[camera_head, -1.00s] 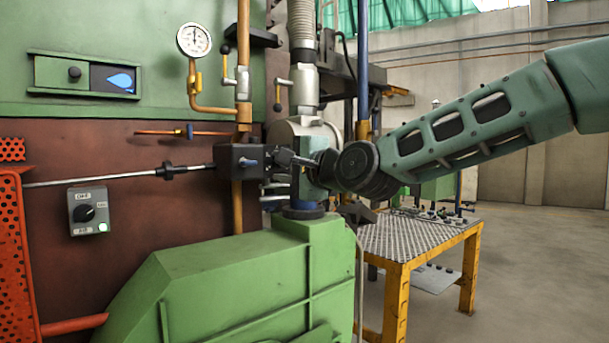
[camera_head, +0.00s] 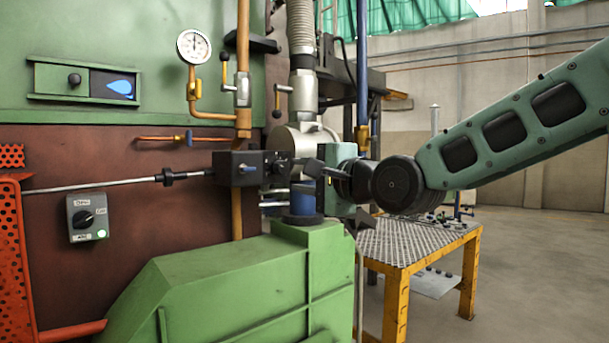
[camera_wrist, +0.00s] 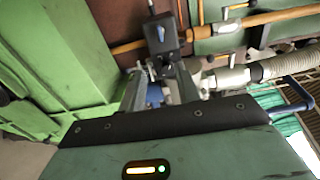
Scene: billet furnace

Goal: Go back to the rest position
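My gripper (camera_head: 315,168) is in the head view, beside the right end of the black box with a blue knob (camera_head: 248,168). Its dark finger parts stand in front of the grey valve area, above the green housing. A gap shows between the fingers and the blue knob. In the wrist view the black box (camera_wrist: 160,35) is ahead of my gripper (camera_wrist: 158,88). Grey finger parts show near a blue piece, but their spacing is unclear. I see no held object. My green arm comes in from the right.
The green machine housing (camera_head: 235,275) is below my gripper. A yellow-framed table (camera_head: 395,315) with small parts stands to its right. A pressure gauge (camera_head: 194,46), yellow pipes and a switch box (camera_head: 88,218) with a green light are at left. Open floor lies at the right.

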